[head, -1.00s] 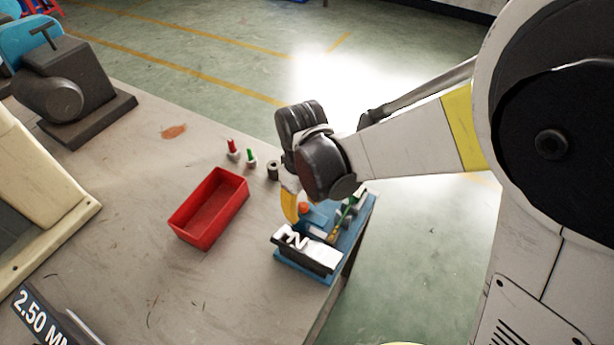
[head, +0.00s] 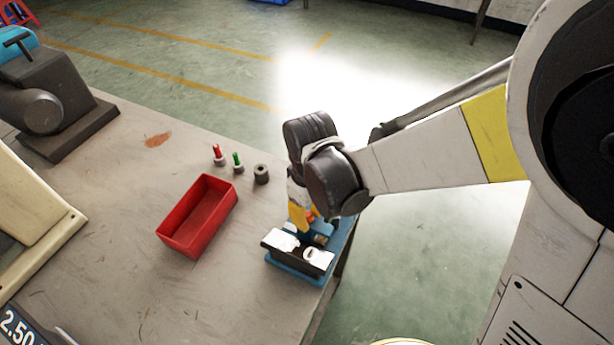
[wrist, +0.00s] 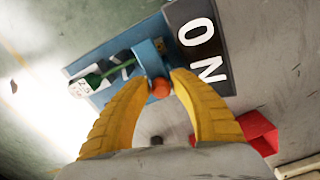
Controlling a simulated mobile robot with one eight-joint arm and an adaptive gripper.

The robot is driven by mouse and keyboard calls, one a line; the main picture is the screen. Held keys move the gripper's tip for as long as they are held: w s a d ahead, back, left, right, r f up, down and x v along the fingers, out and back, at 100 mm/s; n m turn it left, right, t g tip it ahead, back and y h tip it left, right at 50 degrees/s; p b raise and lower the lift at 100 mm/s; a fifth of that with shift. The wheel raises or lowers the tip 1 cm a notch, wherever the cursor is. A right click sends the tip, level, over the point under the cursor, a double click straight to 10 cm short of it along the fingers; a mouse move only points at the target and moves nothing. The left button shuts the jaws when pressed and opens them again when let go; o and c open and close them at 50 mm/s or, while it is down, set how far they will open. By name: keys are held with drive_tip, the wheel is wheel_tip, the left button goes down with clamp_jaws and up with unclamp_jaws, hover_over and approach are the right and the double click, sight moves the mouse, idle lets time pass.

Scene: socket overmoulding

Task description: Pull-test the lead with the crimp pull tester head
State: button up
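The pull tester (head: 291,274) is a blue-based unit with a dark block and white markings, near the table's right edge. In the wrist view its blue base (wrist: 108,98) and dark block (wrist: 197,40) are clear. An orange knob (wrist: 159,88) stands by a blue upright part. A green lead (wrist: 93,79) lies across the tester on the left in the wrist view; in the head view my arm hides it. My gripper (head: 304,223) is over the tester. Its yellow fingers (wrist: 160,76) are apart, one on each side of the knob; firm contact does not show.
A red bin (head: 166,240) is left of the tester, with bare table between. Red-topped (head: 218,157) and green-topped (head: 237,161) pieces and a dark grey cylinder (head: 261,174) stand behind the bin. A dark machine (head: 50,110) is at the far left.

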drive_tip(key=shift+o, duration=1.1)
drive_tip(key=shift+d, duration=0.15)
wheel_tip(320, 180, up, 12)
drive_tip(key=shift+r, duration=0.1)
drive_tip(key=s+d+r+m+t, duration=0.2)
drive_tip(key=d+m, duration=0.3)
drive_tip(key=d, duration=0.5)
drive_tip(key=s+d+r+m+t, duration=0.1)
drive_tip(key=d+m+t, duration=0.4)
drive_tip(key=d, duration=0.6)
drive_tip(key=shift+s+r, duration=0.4)
drive_tip(key=shift+r, duration=0.15)
